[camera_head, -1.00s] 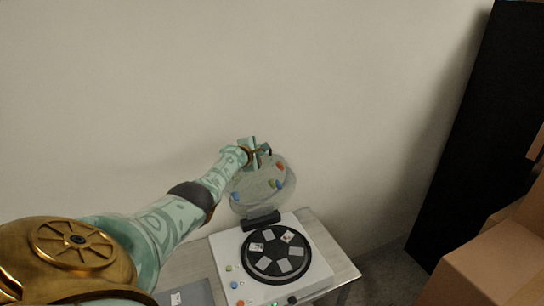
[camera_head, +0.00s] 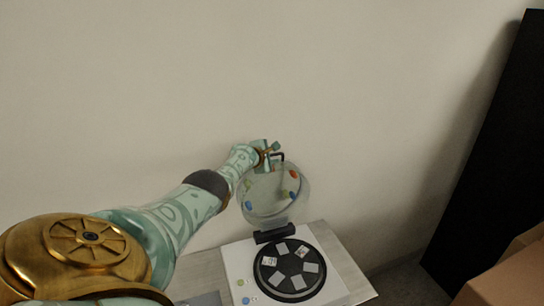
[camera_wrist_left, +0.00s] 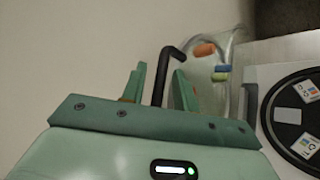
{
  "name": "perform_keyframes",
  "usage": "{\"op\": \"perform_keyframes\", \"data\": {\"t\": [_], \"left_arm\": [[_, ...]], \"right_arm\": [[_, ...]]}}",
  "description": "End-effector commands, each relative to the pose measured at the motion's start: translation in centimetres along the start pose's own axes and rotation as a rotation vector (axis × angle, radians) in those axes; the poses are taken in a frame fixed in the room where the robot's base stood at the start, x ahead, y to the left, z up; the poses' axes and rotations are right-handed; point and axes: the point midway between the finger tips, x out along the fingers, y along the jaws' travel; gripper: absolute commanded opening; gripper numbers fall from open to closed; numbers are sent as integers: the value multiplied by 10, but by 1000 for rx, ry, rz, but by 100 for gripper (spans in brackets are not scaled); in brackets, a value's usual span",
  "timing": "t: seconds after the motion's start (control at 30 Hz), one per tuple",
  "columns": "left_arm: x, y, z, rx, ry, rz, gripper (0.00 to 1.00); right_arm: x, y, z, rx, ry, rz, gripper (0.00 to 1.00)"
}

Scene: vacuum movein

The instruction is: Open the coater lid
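The coater (camera_head: 237,262) is a white box on a small table, with a black round turntable (camera_head: 290,250) carrying several pale square chips. Its clear round lid (camera_head: 268,203) stands raised on a black hinge block (camera_head: 274,233) at the back. My left gripper (camera_head: 272,154) is at the top of the lid, by its black bent handle (camera_head: 283,156). In the left wrist view my left gripper (camera_wrist_left: 158,85) has its fingers apart on either side of the handle (camera_wrist_left: 164,70), with gaps visible. The lid edge (camera_wrist_left: 222,85) shows to the right. My right gripper is not in view.
The table top (camera_head: 350,277) shows around the coater. A bare wall (camera_head: 150,90) is close behind the lid and gripper. A tall black panel (camera_head: 500,150) and a cardboard box (camera_head: 512,275) stand at the right.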

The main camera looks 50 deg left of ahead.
Motion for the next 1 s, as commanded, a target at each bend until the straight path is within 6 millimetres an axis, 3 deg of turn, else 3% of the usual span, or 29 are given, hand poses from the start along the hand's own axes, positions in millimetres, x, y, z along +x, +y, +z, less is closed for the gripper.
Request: {"op": "perform_keyframes", "data": {"t": [0.27,0.43,0.63,0.87,1.0], "left_arm": [[0,-3,0,0,1,-6,32],[-8,0,1,1,1,-7,32],[-32,5,3,1,3,-7,32],[-57,-1,0,9,1,-3,32],[-80,-1,-1,8,0,-3,32]], "right_arm": [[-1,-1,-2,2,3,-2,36],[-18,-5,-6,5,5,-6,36],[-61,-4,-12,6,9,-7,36],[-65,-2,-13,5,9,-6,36],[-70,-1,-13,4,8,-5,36]]}}
